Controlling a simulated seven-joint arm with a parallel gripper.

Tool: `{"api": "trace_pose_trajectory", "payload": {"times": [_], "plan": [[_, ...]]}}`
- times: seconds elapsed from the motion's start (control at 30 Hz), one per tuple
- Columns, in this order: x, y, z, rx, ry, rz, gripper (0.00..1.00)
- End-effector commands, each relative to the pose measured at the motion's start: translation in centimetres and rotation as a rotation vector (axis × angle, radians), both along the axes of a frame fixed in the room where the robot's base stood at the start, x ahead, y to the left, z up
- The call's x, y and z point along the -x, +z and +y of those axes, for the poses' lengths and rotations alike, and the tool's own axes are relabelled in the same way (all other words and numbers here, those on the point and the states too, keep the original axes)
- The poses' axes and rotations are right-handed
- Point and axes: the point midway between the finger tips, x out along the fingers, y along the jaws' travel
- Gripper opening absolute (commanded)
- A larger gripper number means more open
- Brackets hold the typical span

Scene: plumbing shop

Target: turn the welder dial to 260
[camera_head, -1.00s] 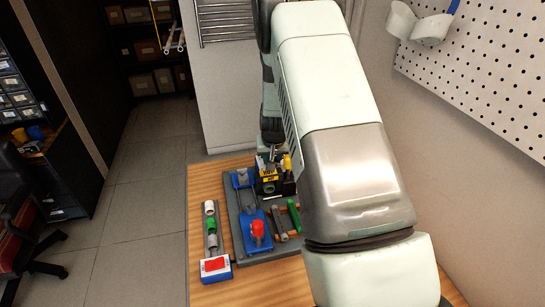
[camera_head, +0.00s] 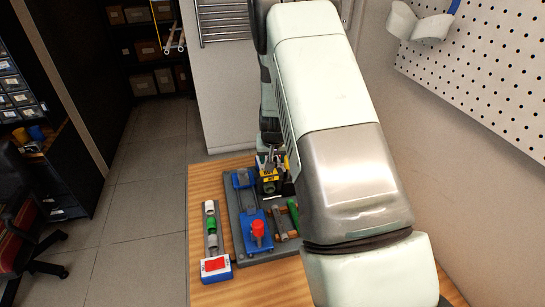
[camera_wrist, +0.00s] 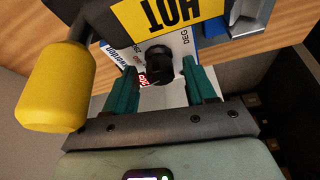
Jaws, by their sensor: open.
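The welder (camera_head: 270,187) is a black and yellow block at the back of the grey board, partly hidden by my arm in the head view. In the wrist view its black dial knob (camera_wrist: 157,58) sits on a white and blue panel below a yellow HOT label (camera_wrist: 165,14).
A yellow handle (camera_wrist: 57,90) is close on the left in the wrist view. On the board are a blue fixture with a red knob (camera_head: 258,228) and a green pipe (camera_head: 294,214). A rack with a red-topped box (camera_head: 215,267) stands at left. The wall is on the right.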

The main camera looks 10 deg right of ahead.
Motion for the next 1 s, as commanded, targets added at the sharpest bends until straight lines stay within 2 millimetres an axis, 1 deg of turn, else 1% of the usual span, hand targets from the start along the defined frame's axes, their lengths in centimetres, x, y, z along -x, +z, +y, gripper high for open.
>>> {"api": "trace_pose_trajectory", "payload": {"times": [0.07, 0.17, 0.4, 0.6, 0.77, 1.0], "plan": [[0.1, 0.4, 0.0, 0.0, 0.0, -0.001, 0.55], [0.5, 1.5, 0.1, 0.001, 0.0, -0.003, 0.55], [2.3, 6.0, 0.5, 0.0, 0.0, -0.005, 0.55], [3.5, 8.9, 0.7, 0.001, 0.001, -0.002, 0.55], [4.0, 9.9, 0.7, 0.0, 0.0, -0.001, 0.55], [4.1, 10.0, 0.7, 0.0, 0.0, 0.0, 0.55]]}}
